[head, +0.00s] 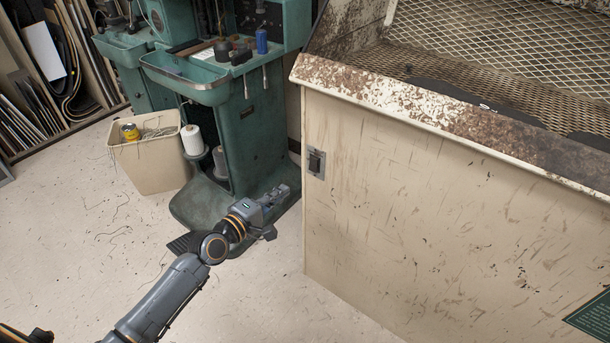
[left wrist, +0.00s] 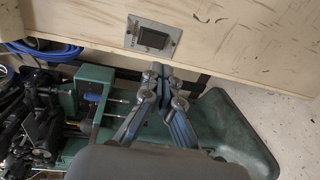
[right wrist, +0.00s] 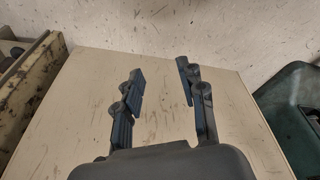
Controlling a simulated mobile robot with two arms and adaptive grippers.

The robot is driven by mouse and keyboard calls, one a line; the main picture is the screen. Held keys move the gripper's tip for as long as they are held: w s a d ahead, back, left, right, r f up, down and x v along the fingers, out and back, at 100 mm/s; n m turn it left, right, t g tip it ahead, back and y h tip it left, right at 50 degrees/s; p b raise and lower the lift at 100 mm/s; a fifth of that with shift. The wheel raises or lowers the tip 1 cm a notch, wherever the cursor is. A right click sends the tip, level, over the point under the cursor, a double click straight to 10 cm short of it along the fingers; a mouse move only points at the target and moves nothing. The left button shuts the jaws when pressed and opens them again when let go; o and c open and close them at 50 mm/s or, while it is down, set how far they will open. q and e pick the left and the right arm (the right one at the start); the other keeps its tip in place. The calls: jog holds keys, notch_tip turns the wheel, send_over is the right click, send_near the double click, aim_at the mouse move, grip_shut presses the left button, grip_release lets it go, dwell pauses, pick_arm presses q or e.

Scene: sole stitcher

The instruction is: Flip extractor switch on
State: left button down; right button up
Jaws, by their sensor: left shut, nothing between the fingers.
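The extractor switch (head: 316,163) is a dark rocker in a metal plate on the left part of the cream cabinet's (head: 420,215) front panel. In the left wrist view the switch (left wrist: 153,38) shows near the top, just beyond the fingertips. My left gripper (head: 286,190) is shut and empty, a little left of and below the switch, apart from it; its fingers (left wrist: 160,72) also show closed in the left wrist view. My right gripper (right wrist: 158,80) is open and empty in the right wrist view, and is not in the head view.
A green stitching machine (head: 245,120) with a tray and thread spools stands left of the cabinet, behind my left gripper. A cream bin (head: 150,165) with a yellow can stands farther left. The cabinet's rusty top edge (head: 400,90) overhangs the panel. Floor in front is clear.

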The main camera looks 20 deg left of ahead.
aim_at(312, 170)
pick_arm(q)
jog(key=b+x, duration=0.1)
jog(key=x, duration=0.8)
jog(key=shift+w+d+f+b, duration=0.15)
jog(key=shift+w+b, duration=0.1)
jog(key=shift+b, duration=0.15)
jog(key=shift+w+d, duration=0.15)
jog(key=shift+w, duration=0.4)
pick_arm(e)
notch_tip(312, 170, up, 8)
jog(key=shift+s+d, duration=0.15)
jog(key=shift+s, duration=0.15)
jog(key=shift+f, duration=0.1)
pick_arm(q)
jog(key=shift+f+b, duration=0.1)
jog(key=shift+b, duration=0.2)
jog(key=shift+w+f+b, duration=0.15)
jog(key=shift+f+b, duration=0.1)
jog(key=shift+b, duration=0.8)
jog(key=shift+r+p, duration=0.25)
jog(key=shift+p, duration=0.05)
pick_arm(e)
jog(key=w+t, duration=0.2)
jog(key=w+a+r, duration=0.1)
jog(key=w, duration=0.1)
jog(key=shift+a+r+t+y, duration=0.1)
jog(key=shift+t+y, duration=0.2)
jog(key=shift+t, duration=0.1)
